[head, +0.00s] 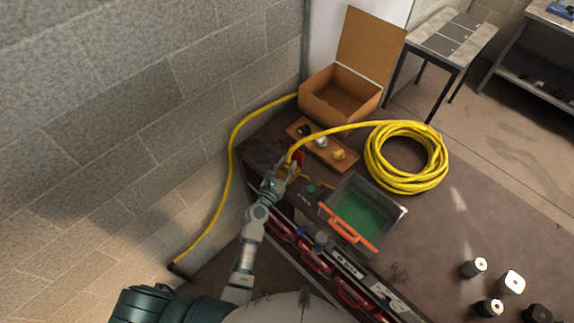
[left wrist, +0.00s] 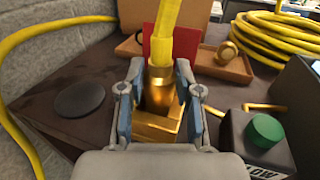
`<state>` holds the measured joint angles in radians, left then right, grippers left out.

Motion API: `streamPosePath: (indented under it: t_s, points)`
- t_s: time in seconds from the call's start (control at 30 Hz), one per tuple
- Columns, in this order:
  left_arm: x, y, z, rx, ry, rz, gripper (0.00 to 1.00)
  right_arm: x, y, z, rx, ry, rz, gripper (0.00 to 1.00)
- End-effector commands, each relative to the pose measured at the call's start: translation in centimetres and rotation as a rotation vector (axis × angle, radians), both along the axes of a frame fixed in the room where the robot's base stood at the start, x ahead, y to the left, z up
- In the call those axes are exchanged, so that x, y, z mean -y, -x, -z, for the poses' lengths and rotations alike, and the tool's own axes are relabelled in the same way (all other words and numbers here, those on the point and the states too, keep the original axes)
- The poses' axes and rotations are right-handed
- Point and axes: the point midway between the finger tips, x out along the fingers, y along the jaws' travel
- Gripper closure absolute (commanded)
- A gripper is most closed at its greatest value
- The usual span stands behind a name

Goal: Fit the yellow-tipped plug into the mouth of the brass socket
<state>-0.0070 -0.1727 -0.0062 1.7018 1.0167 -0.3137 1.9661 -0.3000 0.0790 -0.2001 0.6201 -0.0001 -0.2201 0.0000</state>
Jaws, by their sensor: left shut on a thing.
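My left gripper (head: 281,170) is shut on a brass fitting (left wrist: 160,88) at the end of a yellow hose (left wrist: 175,33). The fitting stands roughly upright between the fingers in the left wrist view. A gold-coloured squarish part (left wrist: 156,127) shows just below it; I cannot tell whether they touch. A red piece (left wrist: 158,50) stands right behind the fitting. Another round brass piece (head: 338,155) sits on a wooden board (head: 325,149), also seen in the left wrist view (left wrist: 227,52). I cannot tell which brass part is the socket. My right gripper is not in view.
A grey bin with a green floor (head: 357,214), an open cardboard box (head: 339,97) and a yellow hose coil (head: 405,158) stand on the bench. A green button (left wrist: 266,127) and a dark disc (left wrist: 80,98) flank my gripper. Several cylinders (head: 473,267) stand at lower right.

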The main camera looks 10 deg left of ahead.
Motion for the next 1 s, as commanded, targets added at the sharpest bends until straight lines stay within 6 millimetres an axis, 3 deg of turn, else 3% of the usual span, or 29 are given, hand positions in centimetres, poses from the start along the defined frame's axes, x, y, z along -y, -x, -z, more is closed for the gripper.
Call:
streamPosePath:
  t_s: [0.2,0.23,0.33,0.73,1.0]
  points:
    - [0.0,0.0,0.6,0.001,0.000,0.000,1.00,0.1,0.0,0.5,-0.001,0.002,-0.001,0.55]
    - [0.0,0.0,0.5,0.001,0.000,0.000,0.62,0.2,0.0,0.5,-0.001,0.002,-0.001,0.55]
    - [0.0,0.0,0.5,0.001,0.000,0.000,0.37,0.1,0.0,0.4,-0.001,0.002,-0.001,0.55]
    - [-0.2,0.7,0.6,-0.001,0.000,-0.001,0.37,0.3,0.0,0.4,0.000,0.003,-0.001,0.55]
    - [-1.7,5.9,0.7,-0.003,-0.003,-0.001,0.37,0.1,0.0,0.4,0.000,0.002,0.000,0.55]
